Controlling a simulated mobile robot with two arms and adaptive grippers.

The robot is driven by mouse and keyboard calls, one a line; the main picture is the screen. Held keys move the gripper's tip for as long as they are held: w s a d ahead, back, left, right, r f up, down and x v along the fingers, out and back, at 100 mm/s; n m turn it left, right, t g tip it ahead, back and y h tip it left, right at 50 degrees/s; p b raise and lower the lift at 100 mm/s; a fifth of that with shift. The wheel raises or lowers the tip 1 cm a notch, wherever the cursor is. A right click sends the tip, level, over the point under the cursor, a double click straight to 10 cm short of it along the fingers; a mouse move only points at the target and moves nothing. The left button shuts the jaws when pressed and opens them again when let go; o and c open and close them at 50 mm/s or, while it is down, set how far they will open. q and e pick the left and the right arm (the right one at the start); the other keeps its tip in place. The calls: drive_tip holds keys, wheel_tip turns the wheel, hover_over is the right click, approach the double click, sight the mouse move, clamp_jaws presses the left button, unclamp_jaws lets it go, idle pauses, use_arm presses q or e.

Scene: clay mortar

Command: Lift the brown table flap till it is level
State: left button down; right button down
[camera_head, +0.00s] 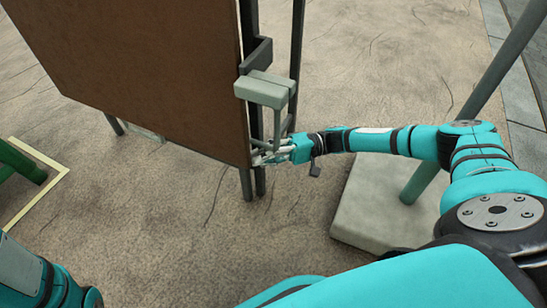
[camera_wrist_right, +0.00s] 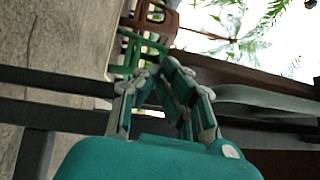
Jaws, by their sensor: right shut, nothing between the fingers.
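The brown table flap (camera_head: 150,70) is a large flat panel at the upper left of the head view, with dark legs or supports beside its right edge. It looks steeply inclined, but I cannot tell its exact angle. My right gripper (camera_head: 264,155) is at the flap's lower right corner, with its fingertips close to the edge; contact is unclear. In the right wrist view the right gripper (camera_wrist_right: 163,80) shows its fingers shut with nothing between them. My left gripper is out of view.
A grey-green block-like bracket (camera_head: 265,90) stands just above my right gripper, beside dark posts (camera_head: 297,60). A pale slab (camera_head: 385,205) with a slanted green pole lies to the right. Green furniture (camera_head: 20,160) is at the left. Open stone floor (camera_head: 200,240) lies in front.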

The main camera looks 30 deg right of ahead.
drive_tip(key=a, duration=0.1)
drive_tip(key=a+b, duration=0.1)
drive_tip(key=a, duration=0.2)
drive_tip(key=shift+w+r, duration=0.15)
drive_tip(key=shift+w, duration=0.15)
